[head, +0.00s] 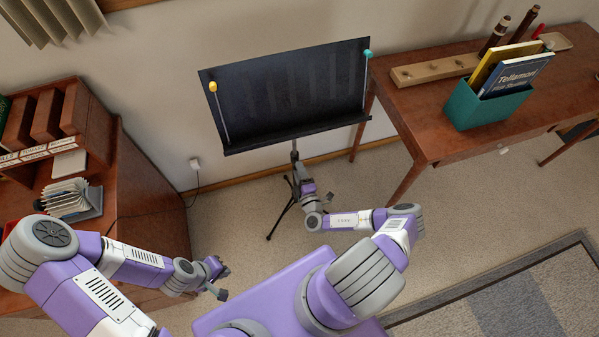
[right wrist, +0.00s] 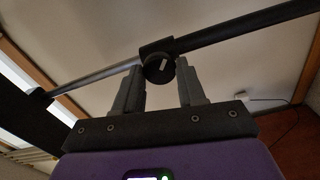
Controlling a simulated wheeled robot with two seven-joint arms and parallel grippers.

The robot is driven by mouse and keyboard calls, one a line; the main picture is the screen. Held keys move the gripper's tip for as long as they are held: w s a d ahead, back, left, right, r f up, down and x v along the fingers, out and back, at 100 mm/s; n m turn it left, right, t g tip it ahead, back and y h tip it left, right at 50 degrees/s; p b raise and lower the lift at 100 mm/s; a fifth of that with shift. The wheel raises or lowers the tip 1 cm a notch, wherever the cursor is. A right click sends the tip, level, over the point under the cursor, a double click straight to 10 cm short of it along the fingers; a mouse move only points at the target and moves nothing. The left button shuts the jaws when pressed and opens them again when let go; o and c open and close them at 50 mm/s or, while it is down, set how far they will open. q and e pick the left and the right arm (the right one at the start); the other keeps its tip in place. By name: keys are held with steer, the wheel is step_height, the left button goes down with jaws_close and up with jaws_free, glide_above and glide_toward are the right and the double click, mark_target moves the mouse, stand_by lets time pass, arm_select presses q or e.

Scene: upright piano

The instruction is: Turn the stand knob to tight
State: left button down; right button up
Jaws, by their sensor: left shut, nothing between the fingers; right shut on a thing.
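A black music stand (head: 290,92) stands against the wall in the head view, on a thin pole and tripod legs. Its round black stand knob (right wrist: 157,71) shows in the right wrist view, on a dark collar around the pole (right wrist: 240,29). A short white mark on the knob face tilts a little right of upright. My right gripper (right wrist: 159,66) is shut on the knob, one finger on each side. In the head view, my right gripper (head: 296,174) is at the pole below the desk and hides the knob. My left gripper (head: 221,283) is shut and empty, low at the left.
A wooden table (head: 420,105) at the right holds a teal book box (head: 480,108) and a wooden rack (head: 435,70). A wooden cabinet (head: 150,195) stands at the left, near my left arm. Carpet around the stand is open; a rug (head: 510,300) lies at the lower right.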

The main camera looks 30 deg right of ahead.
steer(key=shift+m+b, duration=1.1)
steer(key=shift+m, duration=3.8)
steer(key=o, duration=1.1)
steer(key=shift+r, duration=0.1)
steer(key=shift+c, duration=0.2)
steer(key=shift+s, duration=0.1)
steer(key=p+v, duration=0.1)
steer(key=v, duration=0.6)
steer(key=shift+s+p, duration=0.25)
steer(key=shift+p, duration=0.05)
